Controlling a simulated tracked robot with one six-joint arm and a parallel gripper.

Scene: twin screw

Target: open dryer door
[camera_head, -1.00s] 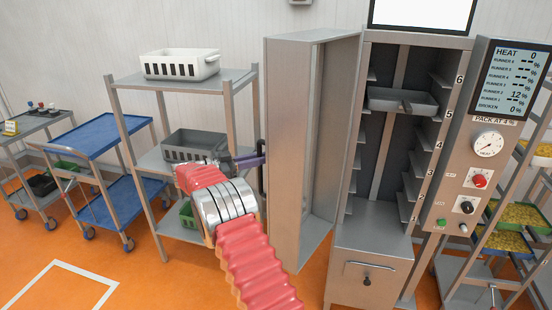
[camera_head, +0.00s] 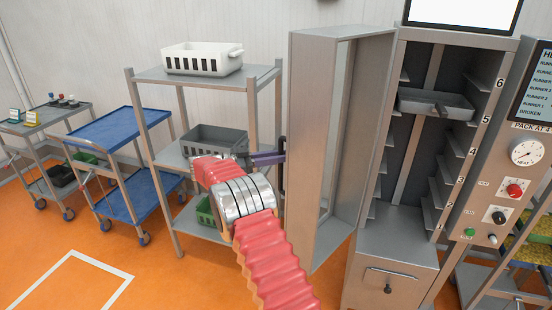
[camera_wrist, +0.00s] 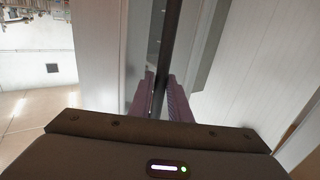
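The dryer door (camera_head: 315,150) stands swung wide open to the left of the dryer cabinet (camera_head: 390,255), with its hollow frame side toward the cabinet. My gripper (camera_head: 283,160) is at the door's outer left edge, at about mid height. In the wrist view, its purple fingers (camera_wrist: 163,98) lie close on both sides of a dark upright bar (camera_wrist: 165,45), which looks like the door handle. The fingers appear shut on it.
A shelf rack (camera_head: 215,75) with a white basket (camera_head: 202,58) and a grey basket (camera_head: 214,140) stands just left of the door, behind my arm. A blue cart (camera_head: 120,130) is farther left. Inside the dryer, a metal tray (camera_head: 436,103) sits on upper runners. Orange floor is clear at the lower left.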

